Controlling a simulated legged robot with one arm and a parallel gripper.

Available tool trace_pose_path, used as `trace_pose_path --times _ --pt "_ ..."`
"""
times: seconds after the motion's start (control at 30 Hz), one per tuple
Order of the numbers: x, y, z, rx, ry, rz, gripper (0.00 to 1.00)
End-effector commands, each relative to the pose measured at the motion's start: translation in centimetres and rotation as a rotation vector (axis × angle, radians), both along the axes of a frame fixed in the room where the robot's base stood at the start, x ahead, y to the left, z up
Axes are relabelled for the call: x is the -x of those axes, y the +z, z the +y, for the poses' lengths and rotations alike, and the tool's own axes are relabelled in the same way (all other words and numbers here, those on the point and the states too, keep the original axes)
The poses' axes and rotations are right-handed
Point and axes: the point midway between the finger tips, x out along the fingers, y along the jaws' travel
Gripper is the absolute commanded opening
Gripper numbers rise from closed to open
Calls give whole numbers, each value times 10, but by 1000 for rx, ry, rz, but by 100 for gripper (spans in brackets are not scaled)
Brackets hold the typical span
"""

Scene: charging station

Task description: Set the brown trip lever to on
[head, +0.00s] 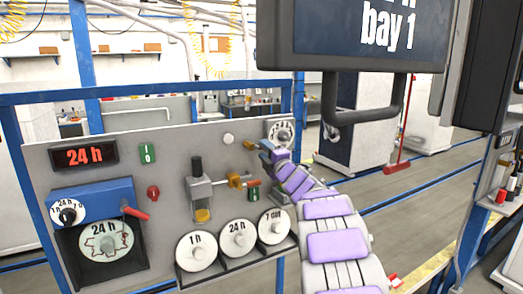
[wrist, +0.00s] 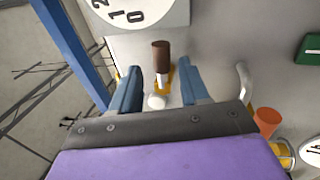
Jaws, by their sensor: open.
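The brown trip lever (wrist: 161,55) shows in the wrist view as a short dark brown handle with a pale collar and a yellow part behind it. It lies in the gap between the two blue fingers of my gripper (wrist: 160,88), and the fingers are apart. I cannot tell whether either finger touches it. A white round knob (wrist: 157,102) shows just below the lever, also between the fingers.
A white dial (wrist: 135,8) is above the lever. A grey hook (wrist: 244,80), an orange cylinder (wrist: 266,121) and a green box (wrist: 309,48) are to the right.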

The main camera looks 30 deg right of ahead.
Motion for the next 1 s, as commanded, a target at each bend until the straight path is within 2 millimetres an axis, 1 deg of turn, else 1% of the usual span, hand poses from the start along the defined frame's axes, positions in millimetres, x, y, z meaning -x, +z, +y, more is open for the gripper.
trace_pose_path --times 0.03,0.27,0.7,0.83,1.0 --pt "7 -2 -1 -2 -2 2 45" --pt "39 -8 -2 -1 -1 1 45" --pt "106 -24 -6 -3 -2 4 45" --pt "119 -26 -7 -1 -3 4 45" --pt "128 -29 -7 -2 -1 3 45"
